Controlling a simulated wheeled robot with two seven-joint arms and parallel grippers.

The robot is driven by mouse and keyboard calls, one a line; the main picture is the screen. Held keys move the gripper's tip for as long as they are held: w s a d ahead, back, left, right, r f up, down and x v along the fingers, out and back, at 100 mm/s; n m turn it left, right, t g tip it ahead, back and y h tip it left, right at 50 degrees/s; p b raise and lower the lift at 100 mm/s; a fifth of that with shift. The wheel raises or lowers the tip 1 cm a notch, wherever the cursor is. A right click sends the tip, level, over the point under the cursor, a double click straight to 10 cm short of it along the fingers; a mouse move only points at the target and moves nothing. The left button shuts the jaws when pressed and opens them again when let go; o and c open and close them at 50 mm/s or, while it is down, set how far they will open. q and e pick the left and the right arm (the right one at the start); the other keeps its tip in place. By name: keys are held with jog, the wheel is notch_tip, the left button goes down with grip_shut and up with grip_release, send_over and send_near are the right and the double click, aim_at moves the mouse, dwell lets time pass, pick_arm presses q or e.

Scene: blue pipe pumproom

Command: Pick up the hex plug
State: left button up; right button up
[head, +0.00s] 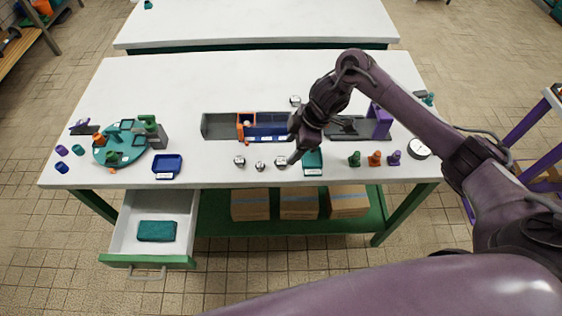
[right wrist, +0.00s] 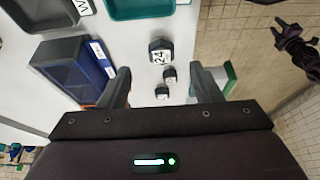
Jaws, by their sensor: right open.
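Three hex plugs lie in a row near the table's front edge. The largest, marked 24 (right wrist: 160,50), is also in the head view (head: 281,161). A smaller one (right wrist: 169,74) is also in the head view (head: 260,166), and a third (right wrist: 162,92) is at the row's left end in the head view (head: 239,160). My right gripper (right wrist: 159,69) is open and empty, with its fingers either side of the row in the wrist view. In the head view the right gripper (head: 294,156) is beside the largest plug. Its exact height is unclear. My left gripper is out of view.
A teal tray (head: 313,168) sits just right of the plugs. A long grey rack with a blue bin (head: 268,130) lies behind them. A drawer (head: 127,215) is open below.

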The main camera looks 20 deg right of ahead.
aim_at(281, 160)
jog(key=x, duration=0.2)
jog(key=p+x, duration=0.1)
jog(key=x, duration=0.1)
jog(key=shift+a+f, duration=0.3)
jog(key=shift+a, duration=0.1)
jog(key=shift+w+a+f, duration=0.1)
jog(key=shift+a+f, duration=0.1)
jog(key=shift+f, duration=0.4)
jog(key=c, duration=1.2)
jog(key=shift+o, duration=0.2)
jog(key=shift+r, duration=0.2)
